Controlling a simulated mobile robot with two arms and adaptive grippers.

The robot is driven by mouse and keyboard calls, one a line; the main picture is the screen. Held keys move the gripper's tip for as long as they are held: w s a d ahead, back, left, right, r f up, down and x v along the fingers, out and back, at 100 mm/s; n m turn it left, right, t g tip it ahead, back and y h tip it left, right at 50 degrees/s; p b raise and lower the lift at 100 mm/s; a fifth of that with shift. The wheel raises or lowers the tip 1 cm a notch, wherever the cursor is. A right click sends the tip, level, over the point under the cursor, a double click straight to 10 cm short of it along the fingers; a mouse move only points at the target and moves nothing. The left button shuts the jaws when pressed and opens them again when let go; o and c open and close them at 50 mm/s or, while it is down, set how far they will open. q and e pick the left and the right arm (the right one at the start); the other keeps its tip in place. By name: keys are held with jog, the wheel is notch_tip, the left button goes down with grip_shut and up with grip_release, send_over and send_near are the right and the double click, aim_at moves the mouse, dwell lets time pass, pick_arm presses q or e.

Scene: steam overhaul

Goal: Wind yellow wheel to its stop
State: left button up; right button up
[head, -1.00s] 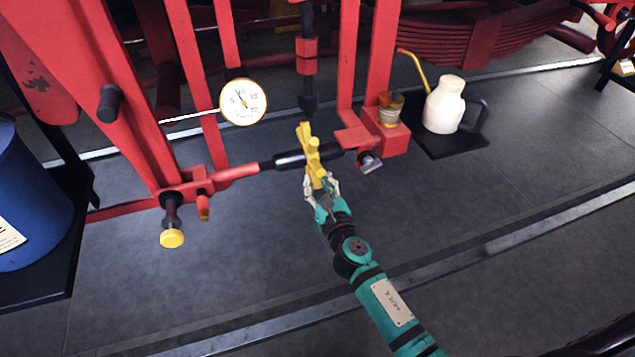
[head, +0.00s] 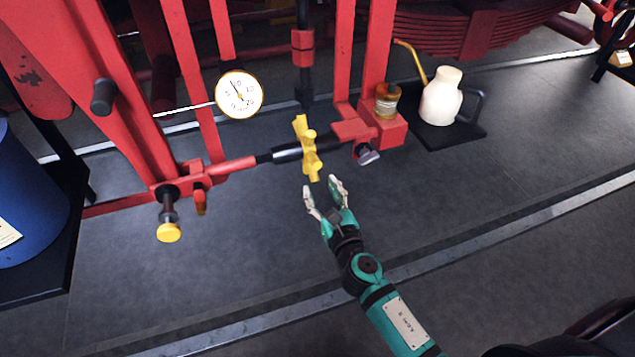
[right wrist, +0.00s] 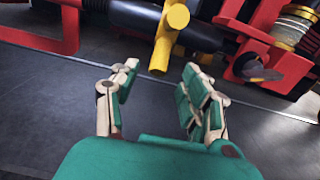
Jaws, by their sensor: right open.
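The yellow wheel (head: 308,148) sits on a black horizontal shaft (head: 287,155) between red frame parts in the head view. In the right wrist view a yellow spoke of the wheel (right wrist: 170,35) points toward the camera, beyond the fingertips. My right gripper (head: 324,188) is open and empty, just below and in front of the wheel and apart from it. Its spread fingers also show in the right wrist view (right wrist: 158,82). My left gripper is not in view.
A round gauge (head: 239,94) hangs left of the wheel. A yellow-capped knob (head: 168,232) is at lower left. A glass-cupped red block (head: 388,130) and a cream oil can (head: 441,97) stand to the right. The floor (head: 230,270) in front is clear.

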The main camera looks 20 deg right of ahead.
aim_at(316, 164)
jog(key=shift+s, duration=0.2)
jog(key=r+p, duration=0.2)
jog(key=r, duration=0.1)
jog(key=s+r+p, duration=0.1)
jog(key=r+p, duration=0.2)
jog(key=shift+s+r+p, duration=0.1)
jog(key=shift+s+p, duration=0.05)
jog(key=shift+p, duration=0.2)
jog(key=shift+w+a+f, duration=0.1)
jog(key=shift+w+f, duration=0.05)
jog(key=shift+w, duration=1.3)
jog(key=shift+w+f, duration=0.15)
jog(key=shift+w, duration=1.3)
grip_shut()
jog(key=shift+f, duration=0.15)
